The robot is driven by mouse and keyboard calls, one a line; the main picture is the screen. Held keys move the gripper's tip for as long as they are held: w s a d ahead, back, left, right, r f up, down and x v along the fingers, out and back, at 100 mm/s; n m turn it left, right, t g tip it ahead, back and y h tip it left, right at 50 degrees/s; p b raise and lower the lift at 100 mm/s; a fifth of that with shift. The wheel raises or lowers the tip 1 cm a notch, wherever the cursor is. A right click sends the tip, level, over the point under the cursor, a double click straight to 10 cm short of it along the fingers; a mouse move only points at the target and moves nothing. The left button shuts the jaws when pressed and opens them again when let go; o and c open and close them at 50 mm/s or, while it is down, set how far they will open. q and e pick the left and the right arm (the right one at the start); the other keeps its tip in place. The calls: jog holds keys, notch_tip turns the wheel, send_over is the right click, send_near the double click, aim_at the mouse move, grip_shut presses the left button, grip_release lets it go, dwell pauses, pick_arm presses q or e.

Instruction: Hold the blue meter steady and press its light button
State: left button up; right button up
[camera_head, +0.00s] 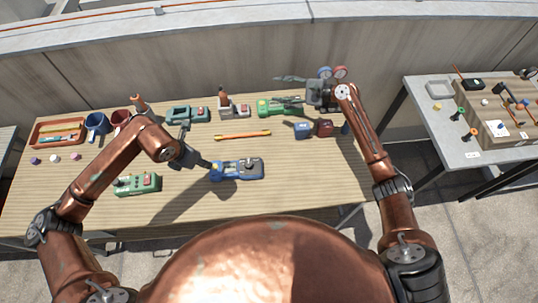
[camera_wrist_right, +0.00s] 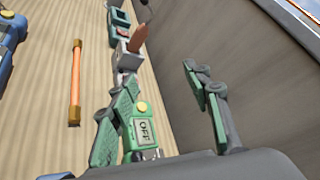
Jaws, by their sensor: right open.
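The blue meter (camera_head: 249,174) lies on the wooden table in front of me, with a dark part on top. Its blue edge also shows at the left of the right wrist view (camera_wrist_right: 10,38). My left gripper (camera_head: 207,165) is at the meter's left end; whether it grips or only touches cannot be told. My right gripper (camera_head: 288,90) is open over the back of the table, away from the blue meter. In the right wrist view its fingers (camera_wrist_right: 160,78) are spread, with a green meter (camera_wrist_right: 143,130) by the left finger. The blue meter's button is too small to make out.
The green meter (camera_head: 266,107) has a yellow button and reads OFF. An orange rod (camera_head: 242,135) lies behind the blue meter. A green box (camera_head: 138,184) is at left, blue (camera_head: 303,131) and dark red (camera_head: 323,127) blocks at right. The right front tabletop is clear.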

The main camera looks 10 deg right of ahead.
jog(key=s+a+f+m+g+y, duration=0.2)
jog(key=s+a+f+g, duration=0.2)
jog(key=s+f, duration=0.65)
jog(key=m+g+y, duration=0.2)
jog(key=m+y, duration=0.1)
send_near(249, 163)
jog(key=shift+w+a+f, duration=0.15)
jog(key=shift+w+a, duration=0.1)
jog(key=shift+a, duration=0.3)
jog(key=shift+w+a+f, duration=0.2)
jog(key=shift+a, duration=0.4)
jog(key=shift+s+a+g, duration=0.2)
jog(key=shift+a+g, duration=0.05)
jog(key=shift+g, duration=0.05)
jog(key=a, duration=0.7)
jog(key=shift+w+a, duration=0.2)
grip_shut()
pick_arm(q)
grip_shut()
